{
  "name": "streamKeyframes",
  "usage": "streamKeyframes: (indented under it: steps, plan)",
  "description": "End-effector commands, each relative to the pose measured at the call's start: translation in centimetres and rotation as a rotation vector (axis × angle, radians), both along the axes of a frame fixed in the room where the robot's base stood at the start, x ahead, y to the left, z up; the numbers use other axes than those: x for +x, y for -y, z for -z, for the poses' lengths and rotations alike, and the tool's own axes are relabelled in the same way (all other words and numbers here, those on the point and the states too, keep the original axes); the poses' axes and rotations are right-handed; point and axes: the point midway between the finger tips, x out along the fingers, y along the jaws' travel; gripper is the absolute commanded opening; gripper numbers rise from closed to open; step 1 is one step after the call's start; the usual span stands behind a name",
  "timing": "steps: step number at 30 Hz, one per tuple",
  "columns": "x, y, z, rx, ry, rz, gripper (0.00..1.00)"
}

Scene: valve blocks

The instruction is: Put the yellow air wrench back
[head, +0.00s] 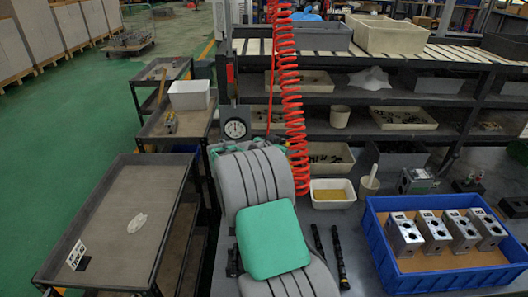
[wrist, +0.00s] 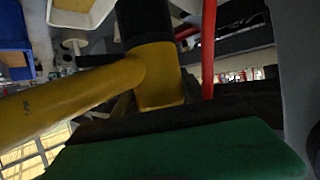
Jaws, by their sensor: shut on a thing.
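The yellow air wrench (wrist: 155,75) fills much of the wrist view, with a thick yellow handle running to the left and a black part at the top. My gripper (wrist: 150,108) is shut on it; dark and green parts of my gripper cross the lower part of that view and hide the wrench's lower end. A red coiled hose (head: 290,95) hangs behind my arm. A red line (wrist: 208,50) runs beside the wrench in the wrist view.
A blue bin (head: 378,255) with several metal valve blocks stands at the right on the bench. A small white bin (head: 333,203) and a dial gauge (head: 235,129) are near my arm. Shelves with bins fill the back; a trolley (head: 60,245) stands at left.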

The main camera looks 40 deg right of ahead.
Motion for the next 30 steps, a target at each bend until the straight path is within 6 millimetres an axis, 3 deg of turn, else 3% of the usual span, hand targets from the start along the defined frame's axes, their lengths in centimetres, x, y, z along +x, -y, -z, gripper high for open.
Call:
streamKeyframes:
  steps: [7,20,30]
  plan:
    - [-1.2,1.8,-0.6,-0.005,0.006,0.055,0.00]
    - [-1.2,1.7,-0.3,-0.007,0.008,0.056,0.00]
    - [-1.2,1.6,3.5,-0.007,0.007,0.053,0.00]
